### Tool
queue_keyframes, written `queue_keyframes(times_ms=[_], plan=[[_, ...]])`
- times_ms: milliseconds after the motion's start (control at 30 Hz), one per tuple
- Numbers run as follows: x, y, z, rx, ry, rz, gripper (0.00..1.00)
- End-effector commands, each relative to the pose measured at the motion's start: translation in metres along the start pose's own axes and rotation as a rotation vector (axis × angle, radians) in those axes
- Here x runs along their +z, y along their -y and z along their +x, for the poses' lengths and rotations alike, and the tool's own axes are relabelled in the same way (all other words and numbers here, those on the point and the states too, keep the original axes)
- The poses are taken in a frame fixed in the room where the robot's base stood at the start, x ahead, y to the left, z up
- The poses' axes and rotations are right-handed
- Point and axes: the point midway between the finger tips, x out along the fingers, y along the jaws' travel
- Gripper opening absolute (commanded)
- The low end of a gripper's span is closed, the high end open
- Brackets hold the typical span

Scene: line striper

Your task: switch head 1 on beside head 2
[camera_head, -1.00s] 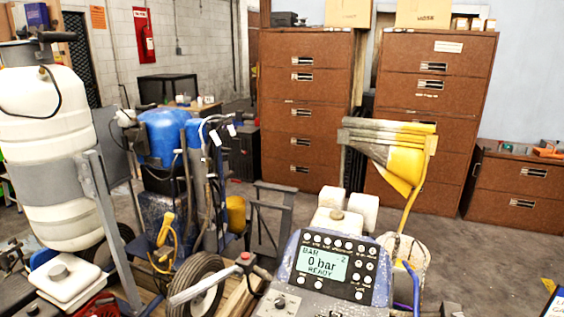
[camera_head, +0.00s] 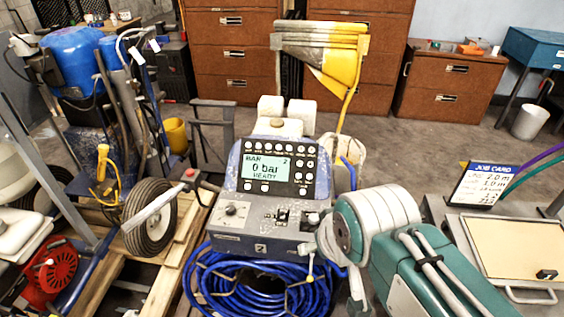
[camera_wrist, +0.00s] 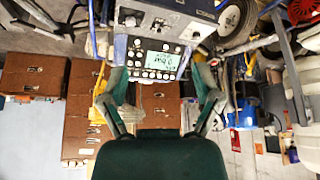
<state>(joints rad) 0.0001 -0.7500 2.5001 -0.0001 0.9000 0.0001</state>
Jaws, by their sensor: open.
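The blue-grey line striper console (camera_head: 256,240) stands at the centre of the head view. Its dark upper panel (camera_head: 276,168) has round buttons and a lit display (camera_head: 264,168) reading "BAR", "0 bar", "READY" and a small 2. The lower face carries a round knob (camera_head: 231,210) at left and small switches (camera_head: 283,215) at middle and right. Which is head 1 or head 2 I cannot read. In the wrist view the console (camera_wrist: 155,58) is upside down, beyond my gripper (camera_wrist: 158,76). My gripper is open and empty, its fingers apart on either side of the panel.
A coiled blue hose (camera_head: 255,287) hangs below the console. A wheel (camera_head: 150,217) and wooden pallet are at left. A job card (camera_head: 481,184) and a tan-topped case (camera_head: 513,255) stand at right. Brown drawer cabinets (camera_head: 233,50) line the back; floor before them is partly clear.

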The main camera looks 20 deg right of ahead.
Motion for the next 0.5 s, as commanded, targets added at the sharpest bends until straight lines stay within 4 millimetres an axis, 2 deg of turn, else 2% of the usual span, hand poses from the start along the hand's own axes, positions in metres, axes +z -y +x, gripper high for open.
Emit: queue_keyframes(times_ms=[33,67,100,167,200,500], plan=[[0.0,0.0,0.0,0.0,0.0,0.0,0.64],[0.0,0.0,0.0,0.0,0.0,0.0,0.51],[0.0,0.0,0.0,0.0,0.0,0.0,0.33],[0.0,0.0,0.0,0.0,0.0,0.0,0.06],[0.0,0.0,0.0,0.0,0.0,0.0,0.0],[-0.0001,0.0,0.0,0.0,0.0,0.0,0.0]])
